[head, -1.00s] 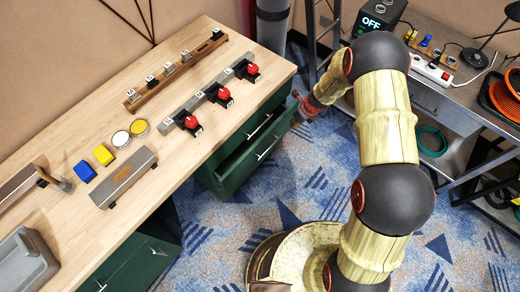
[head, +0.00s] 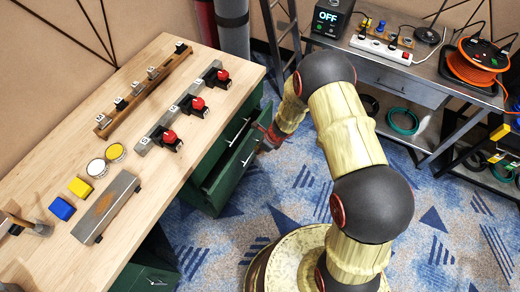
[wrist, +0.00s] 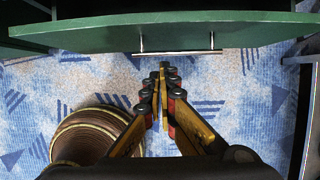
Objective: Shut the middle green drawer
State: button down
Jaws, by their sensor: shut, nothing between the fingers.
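The middle green drawer (head: 232,170) stands partly open from the green cabinet under the workbench, its dark inside showing in the head view. In the wrist view its green front (wrist: 180,34) spans the top, with a metal bar handle (wrist: 180,53) below it. My gripper (head: 263,137) is beside the outer side of the drawer front in the head view. In the wrist view my gripper (wrist: 162,70) is shut and empty, its fingertips just short of the handle. I cannot tell if they touch it. The drawer above (head: 236,130) looks closed.
A metal side table (head: 435,75) with a power strip (head: 381,48) and an orange cable reel (head: 478,66) stands at the right.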

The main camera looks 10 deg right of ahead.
jog(key=shift+w+a+f+b, duration=0.4)
jog(key=shift+w+a+f, duration=0.5)
jog(key=shift+a+f, duration=0.25)
jog(key=shift+w+a+f+b, duration=0.35)
jog(key=shift+w+a+f, duration=0.55)
jog(key=shift+a+f, duration=0.15)
jog(key=shift+a+r, duration=0.1)
